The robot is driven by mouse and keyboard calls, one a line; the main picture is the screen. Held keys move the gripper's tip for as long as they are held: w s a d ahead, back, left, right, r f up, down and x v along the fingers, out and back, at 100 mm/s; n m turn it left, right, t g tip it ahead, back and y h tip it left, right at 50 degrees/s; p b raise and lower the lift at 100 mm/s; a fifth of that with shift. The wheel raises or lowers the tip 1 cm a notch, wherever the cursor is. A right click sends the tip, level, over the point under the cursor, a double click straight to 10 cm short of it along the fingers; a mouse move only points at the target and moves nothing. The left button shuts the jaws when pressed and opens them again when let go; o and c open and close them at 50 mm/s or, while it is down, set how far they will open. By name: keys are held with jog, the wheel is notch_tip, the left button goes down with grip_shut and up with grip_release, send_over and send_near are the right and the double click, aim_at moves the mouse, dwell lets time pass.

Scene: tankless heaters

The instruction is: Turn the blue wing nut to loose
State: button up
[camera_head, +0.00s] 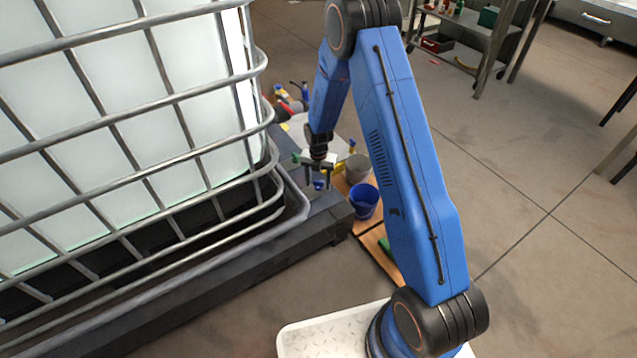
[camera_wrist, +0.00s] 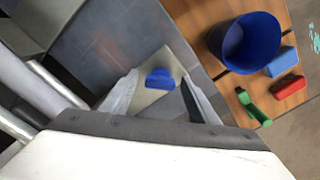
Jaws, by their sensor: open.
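The blue wing nut (camera_wrist: 160,78) shows in the wrist view between the two finger ends of my gripper (camera_wrist: 158,95), over a pale patch on a dark grey surface. In the head view the small blue wing nut (camera_head: 318,185) is just below my gripper (camera_head: 317,175), at the corner of the dark base beside the caged tank. My gripper is open and empty, pointing down with one finger on each side of the nut. I cannot tell how far the fingertips are above it or whether they touch it.
The tank's metal cage (camera_head: 262,110) stands close on the left. A blue bucket (camera_head: 364,200) and a grey bucket (camera_head: 357,167) stand on a wooden board at right. Red (camera_wrist: 289,88), blue (camera_wrist: 282,62) and green (camera_wrist: 252,106) items lie near the blue bucket.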

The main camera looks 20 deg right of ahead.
notch_tip(320, 180, up, 17)
dwell(0.5)
dwell(0.4)
notch_tip(320, 180, up, 13)
jog(key=m+t, duration=0.1)
jog(key=m, duration=0.5)
send_over(319, 182)
jog(key=s+d, duration=0.2)
jog(key=s, duration=0.5)
jog(key=s+d+r+m+t, duration=0.1)
jog(key=s+d+r+m, duration=0.1)
jog(key=s+r+m, duration=0.7)
jog(key=s+d+r+m+t, duration=0.1)
jog(key=s+r+m, duration=0.2)
jog(key=s+m, duration=0.4)
jog(key=s+d+r+m+t, duration=0.1)
jog(key=s+r+m, duration=0.3)
jog(key=s, duration=1.6)
jog(key=d+m, duration=0.1)
jog(key=m, duration=0.3)
jog(key=shift+r+t, duration=0.15)
jog(key=shift+t, duration=0.25)
jog(key=shift+s+a, duration=0.1)
